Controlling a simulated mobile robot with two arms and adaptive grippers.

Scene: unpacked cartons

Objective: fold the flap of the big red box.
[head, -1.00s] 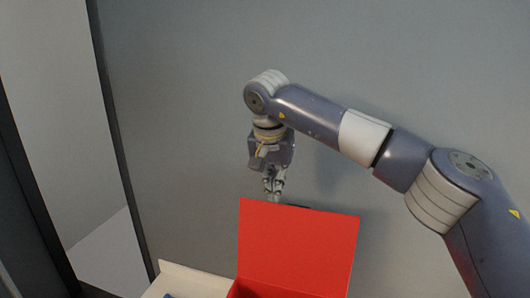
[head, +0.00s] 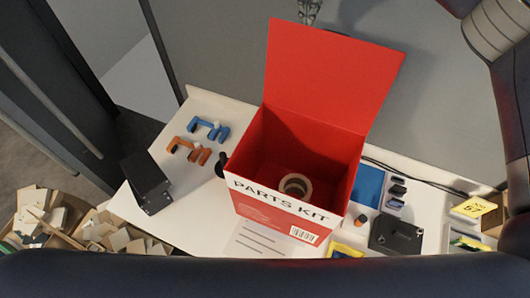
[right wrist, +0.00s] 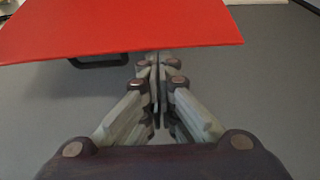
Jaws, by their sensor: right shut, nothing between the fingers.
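The big red box (head: 290,222), marked PARTS KIT on its pale front band, stands open on the white table. Its large flap (head: 330,75) stands up from the back edge, leaning away from the opening. A brown ring like a tape roll (head: 296,185) lies inside. My right gripper (head: 308,10) is behind the flap's top edge at the top of the head view, partly cut off. In the right wrist view, its fingers (right wrist: 158,62) are together and empty, close to the edge of the red flap (right wrist: 120,32); contact is unclear. My left gripper is not in view.
Orange (head: 188,150) and blue (head: 208,129) clamp-like tools and a black block (head: 146,183) lie left of the box. A blue sheet (head: 368,187), small parts and a black device (head: 396,234) lie right. Open cartons of packing pieces (head: 90,228) stand at lower left.

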